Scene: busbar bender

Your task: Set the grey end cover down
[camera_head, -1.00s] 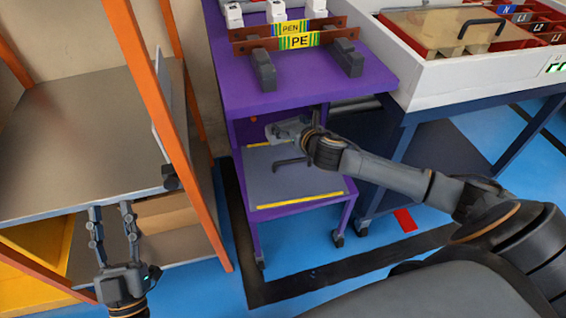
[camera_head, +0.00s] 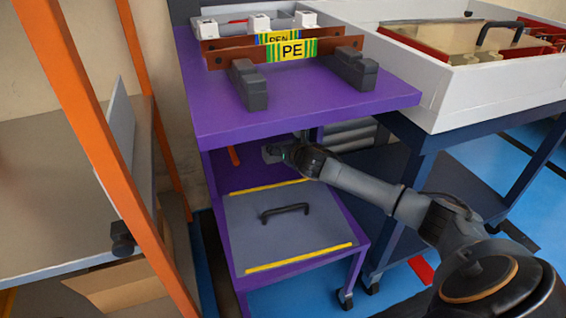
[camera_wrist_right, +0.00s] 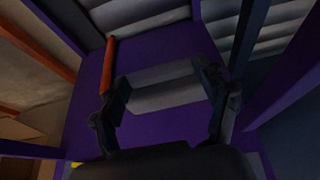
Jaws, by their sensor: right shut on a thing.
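My right gripper (camera_head: 282,153) reaches in under the top of the purple cart (camera_head: 300,100), above the back of its lower shelf. It is shut on a small grey block-like piece, the grey end cover (camera_head: 270,153). In the right wrist view the end cover (camera_wrist_right: 165,88) spans between the two dark fingers of my right gripper (camera_wrist_right: 165,100), with purple cart surface behind it. The end cover appears held clear of the lower shelf; its far side is hidden. My left gripper is not in view.
A grey panel (camera_head: 250,235) with a black handle (camera_head: 285,212) and yellow strips lies on the lower shelf. Copper bars with a PE label (camera_head: 298,50) rest on dark blocks on the cart top. An orange-framed rack (camera_head: 70,110) stands left, a white bin (camera_head: 450,95) right.

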